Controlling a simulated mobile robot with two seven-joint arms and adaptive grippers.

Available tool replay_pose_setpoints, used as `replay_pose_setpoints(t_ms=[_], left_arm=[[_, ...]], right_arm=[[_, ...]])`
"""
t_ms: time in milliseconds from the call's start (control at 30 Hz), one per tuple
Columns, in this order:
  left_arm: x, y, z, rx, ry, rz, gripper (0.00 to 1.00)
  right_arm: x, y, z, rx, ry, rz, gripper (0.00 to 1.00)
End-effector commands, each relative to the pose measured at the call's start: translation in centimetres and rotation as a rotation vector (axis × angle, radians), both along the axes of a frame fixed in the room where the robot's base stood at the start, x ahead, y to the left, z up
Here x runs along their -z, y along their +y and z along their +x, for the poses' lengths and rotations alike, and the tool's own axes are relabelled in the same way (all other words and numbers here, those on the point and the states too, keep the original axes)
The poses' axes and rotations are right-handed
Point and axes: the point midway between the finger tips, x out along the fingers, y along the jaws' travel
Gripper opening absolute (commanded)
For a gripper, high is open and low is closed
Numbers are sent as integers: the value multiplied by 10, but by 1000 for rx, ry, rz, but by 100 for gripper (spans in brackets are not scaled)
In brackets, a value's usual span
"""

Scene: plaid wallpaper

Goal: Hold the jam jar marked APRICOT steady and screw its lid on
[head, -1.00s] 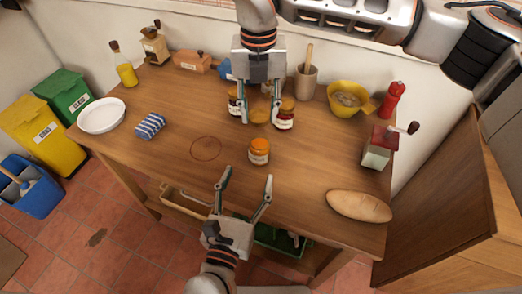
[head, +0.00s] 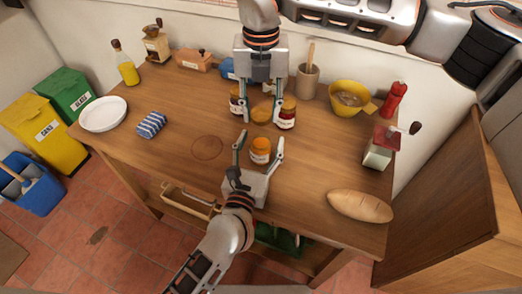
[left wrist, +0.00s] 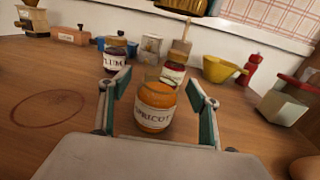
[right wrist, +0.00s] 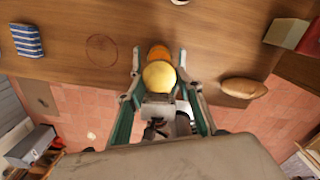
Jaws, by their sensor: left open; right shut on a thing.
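The APRICOT jam jar (head: 260,151), orange and open-topped as far as I can tell, stands upright on the table. Its label reads in the left wrist view (left wrist: 155,107). My left gripper (head: 260,142) is open, its fingers on either side of the jar, with gaps showing in the left wrist view. My right gripper (head: 260,119) is shut on a round gold lid (head: 261,114), held behind the jar in the head view. The lid also shows in the right wrist view (right wrist: 159,75), partly covering the orange jar (right wrist: 158,52).
A PLUM jar (left wrist: 115,55) and a red-filled jar (head: 287,114) stand behind, close to my right gripper. A yellow bowl (head: 347,98), bread loaf (head: 360,205) and striped cloth (head: 151,125) lie farther off. The table around the ring stain (head: 207,147) is clear.

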Motion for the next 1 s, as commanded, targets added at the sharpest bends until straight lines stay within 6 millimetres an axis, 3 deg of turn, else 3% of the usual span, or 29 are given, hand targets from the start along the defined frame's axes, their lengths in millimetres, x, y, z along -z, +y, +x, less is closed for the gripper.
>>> replay_pose_setpoints(t_ms=[333,500,567,767,1000], left_arm=[[0,0,2,0,-1,0,59],[0,0,2,0,-1,0,15],[0,0,2,0,-1,0,3],[0,0,2,0,0,0,2],[0,0,2,0,-1,0,3]], right_arm=[[0,0,0,0,0,0,29],[0,0,0,0,0,0,29],[0,0,0,0,0,0,29],[9,0,-1,1,3,-1,29],[41,0,-1,1,3,-1,29]])
